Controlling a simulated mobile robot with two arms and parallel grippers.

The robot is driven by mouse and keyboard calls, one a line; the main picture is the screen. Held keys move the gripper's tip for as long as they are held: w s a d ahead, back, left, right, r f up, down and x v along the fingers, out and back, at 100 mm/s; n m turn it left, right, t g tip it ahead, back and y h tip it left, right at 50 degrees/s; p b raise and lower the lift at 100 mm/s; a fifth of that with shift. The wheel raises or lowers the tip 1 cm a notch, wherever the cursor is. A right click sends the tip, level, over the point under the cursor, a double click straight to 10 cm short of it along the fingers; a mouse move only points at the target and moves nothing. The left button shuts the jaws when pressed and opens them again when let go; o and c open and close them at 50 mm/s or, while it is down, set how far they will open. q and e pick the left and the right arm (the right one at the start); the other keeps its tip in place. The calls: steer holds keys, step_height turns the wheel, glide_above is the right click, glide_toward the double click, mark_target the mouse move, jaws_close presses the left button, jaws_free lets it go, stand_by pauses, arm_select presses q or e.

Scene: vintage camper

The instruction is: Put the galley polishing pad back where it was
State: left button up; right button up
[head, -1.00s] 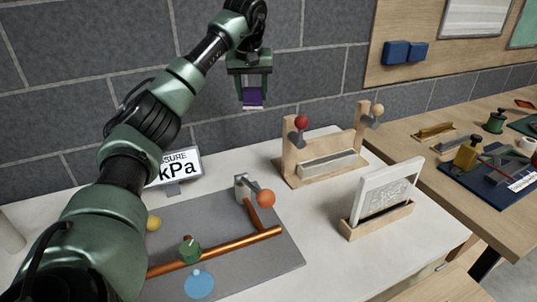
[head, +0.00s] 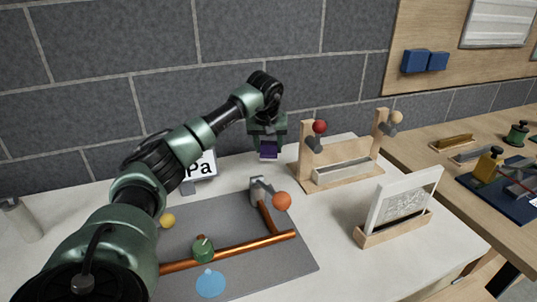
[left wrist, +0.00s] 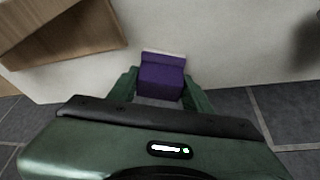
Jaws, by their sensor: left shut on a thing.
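The polishing pad is a purple block with a pale underside (head: 268,148). My left gripper (head: 268,153) is shut on it and points down. It holds the pad near the wall, behind the grey board and left of the wooden stand. In the left wrist view the pad (left wrist: 162,78) sits between the two fingers of my left gripper (left wrist: 162,88), with the white counter beyond it. From these views I cannot tell the exact gap between pad and counter. My right gripper is not in view.
A wooden stand (head: 309,175) with red and tan knobs is right of the pad. The grey board (head: 280,262) carries copper pipes and an orange-knobbed valve (head: 282,201). A kPa sign (head: 201,167) stands left. A framed plate (head: 400,202) is at front right. White counter shows between them.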

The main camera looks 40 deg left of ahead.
mark_target(268, 153)
arm_select(q)
steer(key=shift+f, duration=1.55)
steer(key=shift+f, duration=0.15)
steer(key=o, duration=1.4)
steer(key=shift+o, duration=0.2)
steer(key=v, duration=1.2)
steer(key=shift+b, duration=0.3)
